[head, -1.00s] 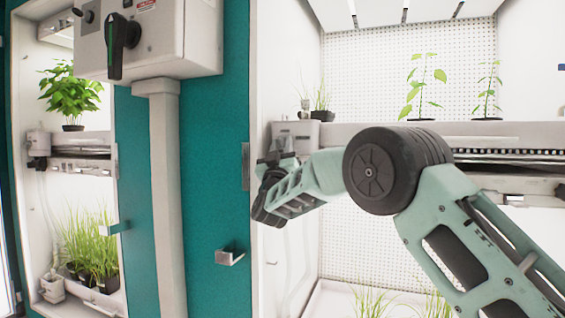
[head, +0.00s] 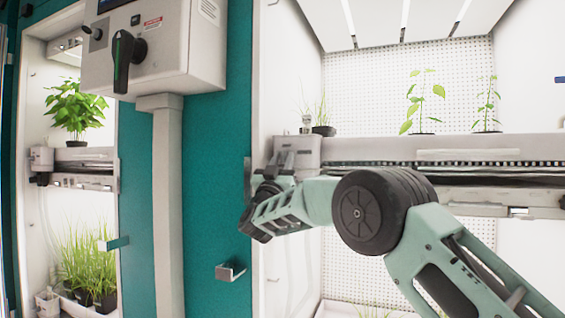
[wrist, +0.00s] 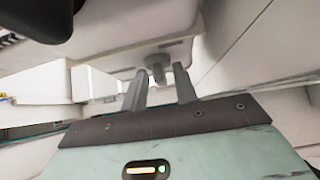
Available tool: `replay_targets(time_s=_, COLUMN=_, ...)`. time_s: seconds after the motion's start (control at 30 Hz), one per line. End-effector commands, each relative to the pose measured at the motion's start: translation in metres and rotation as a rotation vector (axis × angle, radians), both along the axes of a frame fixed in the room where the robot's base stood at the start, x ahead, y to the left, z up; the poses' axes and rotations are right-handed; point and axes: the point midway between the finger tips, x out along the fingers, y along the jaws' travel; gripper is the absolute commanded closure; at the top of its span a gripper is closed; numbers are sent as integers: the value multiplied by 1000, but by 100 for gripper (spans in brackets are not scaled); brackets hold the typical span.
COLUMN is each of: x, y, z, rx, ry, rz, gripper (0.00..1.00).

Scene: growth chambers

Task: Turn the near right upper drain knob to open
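A grey drain knob (wrist: 157,66) sticks out below a pale box in the wrist view. The box (head: 308,150) is at the left end of the upper shelf in the right chamber in the head view. My gripper (wrist: 160,74) is open, with its two grey fingers apart and the knob showing between and just beyond their tips. I cannot tell whether either finger touches the knob. In the head view my gripper (head: 284,162) is in front of the box, and the knob is hidden behind it.
The upper shelf (head: 450,155) carries small potted plants and runs right from the box. A teal door post with a metal handle (head: 230,272) stands left of my arm. A control box with a black switch (head: 127,62) hangs at upper left. The left chamber holds more plants.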

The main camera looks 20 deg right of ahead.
Motion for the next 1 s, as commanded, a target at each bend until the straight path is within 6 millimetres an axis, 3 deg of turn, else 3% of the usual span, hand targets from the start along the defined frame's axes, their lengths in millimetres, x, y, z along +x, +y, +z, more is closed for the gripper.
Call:
replay_targets(time_s=0.47, x=-7, y=6, z=-10, rx=-1, ry=3, rz=1, gripper=67)
replay_targets(time_s=1.0, x=-74, y=57, z=-94, rx=-2, ry=4, rz=4, gripper=67)
